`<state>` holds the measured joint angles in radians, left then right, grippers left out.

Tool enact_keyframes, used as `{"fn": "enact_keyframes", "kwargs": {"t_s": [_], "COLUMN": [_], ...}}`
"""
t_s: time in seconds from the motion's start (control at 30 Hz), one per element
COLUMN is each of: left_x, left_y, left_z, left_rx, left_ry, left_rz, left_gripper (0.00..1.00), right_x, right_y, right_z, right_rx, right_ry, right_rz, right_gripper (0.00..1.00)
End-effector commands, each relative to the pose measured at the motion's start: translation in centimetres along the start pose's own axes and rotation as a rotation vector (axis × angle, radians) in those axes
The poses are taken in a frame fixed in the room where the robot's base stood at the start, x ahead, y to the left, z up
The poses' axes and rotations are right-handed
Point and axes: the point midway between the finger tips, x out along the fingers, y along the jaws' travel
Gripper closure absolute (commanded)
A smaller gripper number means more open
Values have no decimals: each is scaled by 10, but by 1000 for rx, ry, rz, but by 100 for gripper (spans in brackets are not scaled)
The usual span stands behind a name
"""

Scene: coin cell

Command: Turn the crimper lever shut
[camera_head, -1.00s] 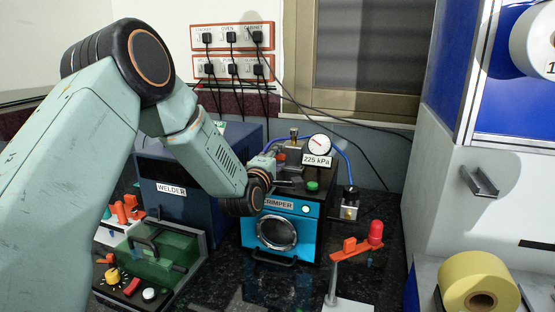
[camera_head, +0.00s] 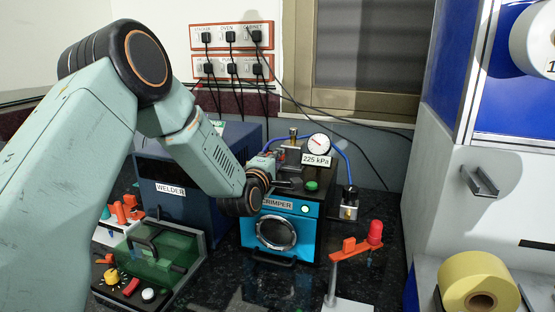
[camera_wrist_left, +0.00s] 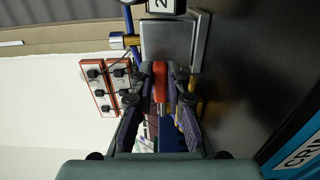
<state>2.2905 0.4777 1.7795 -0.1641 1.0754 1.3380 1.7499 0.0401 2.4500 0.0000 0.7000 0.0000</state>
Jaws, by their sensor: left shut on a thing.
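The blue crimper (camera_head: 309,235) stands on the dark counter with its round front window closed in by a metal ring. A gauge (camera_head: 318,145) and a 225 kPa label (camera_head: 316,160) are above it. My left gripper (camera_head: 279,165) reaches over the crimper's top left side, mostly hidden by my wrist in the head view. In the left wrist view its two fingers (camera_wrist_left: 161,80) are closed around the red lever (camera_wrist_left: 160,84), beside a grey metal block (camera_wrist_left: 168,42). My right gripper is in neither view.
The blue welder box (camera_head: 172,215) stands left of the crimper, with a green-covered fixture (camera_head: 165,256) in front. A stand with an orange lever and red knob (camera_head: 375,232) is at front right. A yellow roll (camera_head: 462,274) lies at far right. Blue tubing and black cables run behind.

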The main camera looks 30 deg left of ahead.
Motion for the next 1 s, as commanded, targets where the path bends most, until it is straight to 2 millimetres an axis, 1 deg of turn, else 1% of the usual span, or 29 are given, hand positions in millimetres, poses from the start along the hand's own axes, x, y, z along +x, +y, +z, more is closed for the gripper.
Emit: {"fn": "enact_keyframes", "kwargs": {"t_s": [0.27, 0.57, 1.0], "left_x": [-5, -13, -25], "left_y": [3, 4, 4], "left_z": [-4, -10, -19], "left_rx": [-3, -1, 3], "left_ry": [-98, -283, -558], "left_rz": [6, 7, 4], "left_gripper": [100, 100, 100], "right_x": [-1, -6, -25], "right_y": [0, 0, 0], "right_z": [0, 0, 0], "right_rx": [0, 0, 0], "right_ry": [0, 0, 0], "right_rz": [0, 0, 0], "right_gripper": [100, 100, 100]}}
